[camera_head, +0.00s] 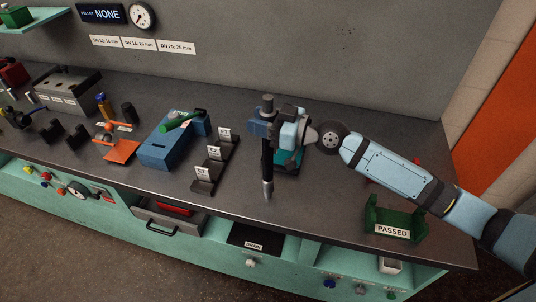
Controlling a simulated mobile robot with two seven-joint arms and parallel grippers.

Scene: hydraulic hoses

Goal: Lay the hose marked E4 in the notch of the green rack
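My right gripper (267,126) comes in from the right and is above the middle of the bench. It appears shut on a black hose (267,160) that hangs upright, its metal end (268,189) pointing down. No mark on this hose is readable from here. The green rack (381,212) stands near the front right edge of the bench, with a PASSED label (392,230) on its front. The rack looks empty and is to the right of the gripper and hose, apart from them. My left gripper is not in view.
Several dark labelled holders (203,186) stand left of the hose, beside a blue box (160,150) with a green piece (182,122) on top. Bare bench lies between hose and rack.

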